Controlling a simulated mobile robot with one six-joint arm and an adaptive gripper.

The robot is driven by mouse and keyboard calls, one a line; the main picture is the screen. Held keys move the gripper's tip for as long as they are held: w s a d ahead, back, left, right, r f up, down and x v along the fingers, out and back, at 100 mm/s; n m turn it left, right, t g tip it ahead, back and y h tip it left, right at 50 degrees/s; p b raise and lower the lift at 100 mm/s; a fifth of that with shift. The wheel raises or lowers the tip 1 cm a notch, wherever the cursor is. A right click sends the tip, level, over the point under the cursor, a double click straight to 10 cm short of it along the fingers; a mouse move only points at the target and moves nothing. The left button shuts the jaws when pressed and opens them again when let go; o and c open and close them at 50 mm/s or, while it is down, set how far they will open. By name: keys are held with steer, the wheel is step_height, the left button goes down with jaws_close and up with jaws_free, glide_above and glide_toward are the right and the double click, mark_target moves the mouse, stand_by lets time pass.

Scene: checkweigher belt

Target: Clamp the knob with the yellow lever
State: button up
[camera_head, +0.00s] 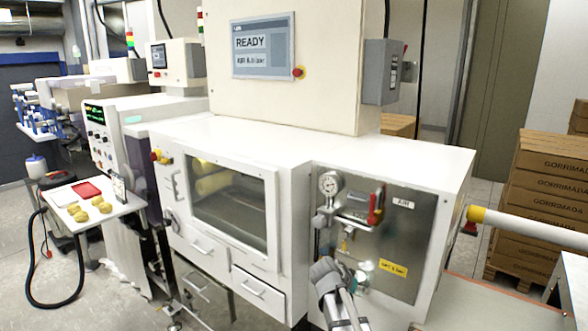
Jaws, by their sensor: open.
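The air panel (395,240) is set into the right part of the white machine. A small yellow piece (345,245) shows on it below the pressure gauge (329,184); it may be the yellow lever, but it is too small to be sure. A pale, rounded fitting (362,280) sits lower on the panel and may be the knob. My gripper (328,270) is at the lower front of the panel, close to and left of this fitting. It is open, with nothing visible in it. My arm hides part of the panel's lower left.
A red handle (377,204) sticks out at the panel's upper middle, beside pipework. A yellow label (393,268) is at the lower right. A windowed door (230,200) and drawers are to the left. A white bar with a yellow end (477,214) juts in from the right.

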steer(key=s+f+n+g+y, duration=0.2)
steer(key=s+n+y, duration=0.1)
steer(key=s, duration=0.6)
steer(key=s+a+f+n+g+y, duration=0.1)
steer(key=s+f+n+g+y, duration=0.2)
steer(key=s, duration=0.7)
steer(key=shift+a+n+y, duration=0.2)
steer(key=shift+n+y, duration=0.2)
steer(key=shift+y, duration=0.4)
steer(key=shift+s+f, duration=0.1)
